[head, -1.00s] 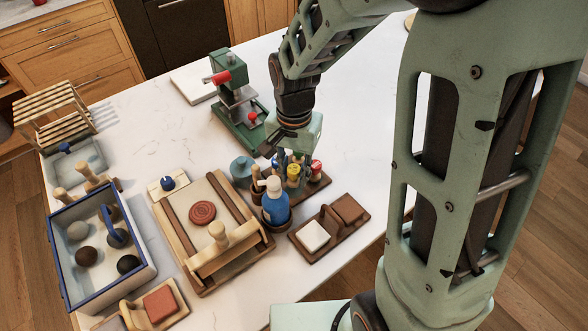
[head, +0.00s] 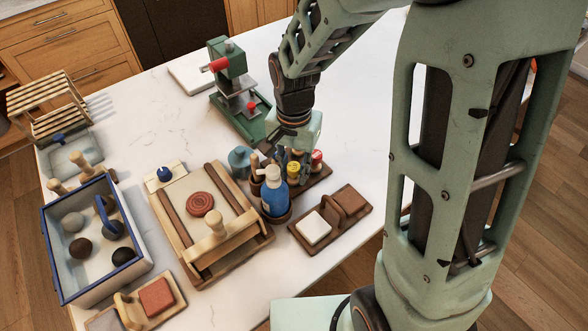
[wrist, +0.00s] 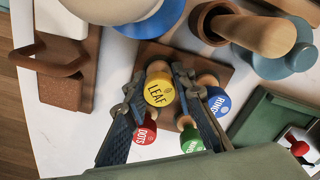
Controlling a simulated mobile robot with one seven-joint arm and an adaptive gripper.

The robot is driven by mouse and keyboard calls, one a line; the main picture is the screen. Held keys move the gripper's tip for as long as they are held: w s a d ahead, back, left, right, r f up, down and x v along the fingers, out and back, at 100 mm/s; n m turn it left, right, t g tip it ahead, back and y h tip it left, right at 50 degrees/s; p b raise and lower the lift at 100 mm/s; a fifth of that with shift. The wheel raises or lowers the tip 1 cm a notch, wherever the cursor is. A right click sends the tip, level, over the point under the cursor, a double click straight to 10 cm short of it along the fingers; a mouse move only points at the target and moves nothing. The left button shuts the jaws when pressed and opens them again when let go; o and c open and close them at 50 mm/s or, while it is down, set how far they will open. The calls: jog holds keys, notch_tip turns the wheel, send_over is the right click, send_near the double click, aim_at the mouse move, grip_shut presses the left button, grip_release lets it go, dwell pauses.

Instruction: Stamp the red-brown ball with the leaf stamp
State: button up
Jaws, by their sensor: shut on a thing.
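The leaf stamp (wrist: 158,92) has a yellow knob marked LEAF and stands in a brown rack (wrist: 213,70). My gripper (wrist: 161,76) is shut on it, one finger on each side. In the head view my gripper (head: 284,150) is low over the rack, and the yellow knob (head: 294,168) shows just below it. The stamp's lower end is hidden. The red-brown clay (head: 203,204) is a flat round disc with ring-like lines, not a ball. It lies on a pale board in a wooden roller frame (head: 168,222), left of my gripper.
Beside the leaf stamp stand red DOTS (wrist: 145,132), blue RINGS (wrist: 218,103) and green (wrist: 191,139) stamps. A blue bottle (head: 274,195) stands between rack and frame. A green press (head: 235,95) stands behind; a blue-rimmed bin (head: 60,270) holds several balls.

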jog(key=shift+f, duration=0.25)
jog(key=o, duration=1.1)
jog(key=shift+o, duration=0.2)
